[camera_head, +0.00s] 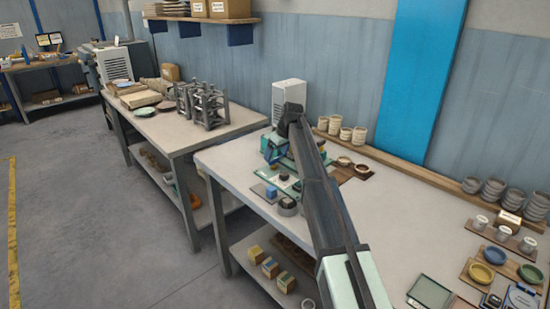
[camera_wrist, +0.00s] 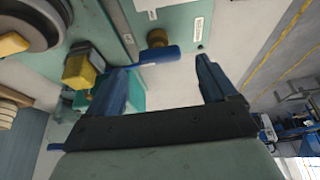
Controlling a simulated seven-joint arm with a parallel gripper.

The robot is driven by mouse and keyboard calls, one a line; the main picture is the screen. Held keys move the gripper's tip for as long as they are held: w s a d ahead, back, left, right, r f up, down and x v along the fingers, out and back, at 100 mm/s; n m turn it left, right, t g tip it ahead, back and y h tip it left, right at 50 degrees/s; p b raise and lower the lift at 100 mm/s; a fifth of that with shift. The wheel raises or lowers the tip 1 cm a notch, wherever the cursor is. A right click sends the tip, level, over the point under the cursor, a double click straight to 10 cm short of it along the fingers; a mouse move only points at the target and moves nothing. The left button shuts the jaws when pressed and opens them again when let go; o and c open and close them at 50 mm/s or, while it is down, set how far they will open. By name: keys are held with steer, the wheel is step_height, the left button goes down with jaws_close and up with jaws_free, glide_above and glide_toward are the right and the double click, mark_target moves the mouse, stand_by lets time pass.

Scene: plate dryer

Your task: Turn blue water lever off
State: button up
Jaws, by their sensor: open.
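In the wrist view a blue lever (camera_wrist: 160,57) sticks out sideways from below a brass fitting (camera_wrist: 157,38) on a pale green panel (camera_wrist: 185,30). My gripper (camera_wrist: 163,67) is open, with one dark blue finger on each side of the picture's middle. The lever lies ahead of the gap, and its left end is close to the left fingertip. I cannot tell whether they touch. In the head view my gripper (camera_head: 273,150) is over the far left part of the near table; the lever cannot be made out there.
A yellow-and-blue fitting (camera_wrist: 82,70) and a round grey part with a yellow handle (camera_wrist: 15,43) are left of the fingers. In the head view the near table (camera_head: 390,220) carries bowls and cups at right. A white box (camera_head: 289,97) stands behind my gripper.

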mark_target(274, 162)
steer(key=shift+x, duration=1.45)
steer(key=shift+c, duration=0.2)
steer(key=c, duration=1)
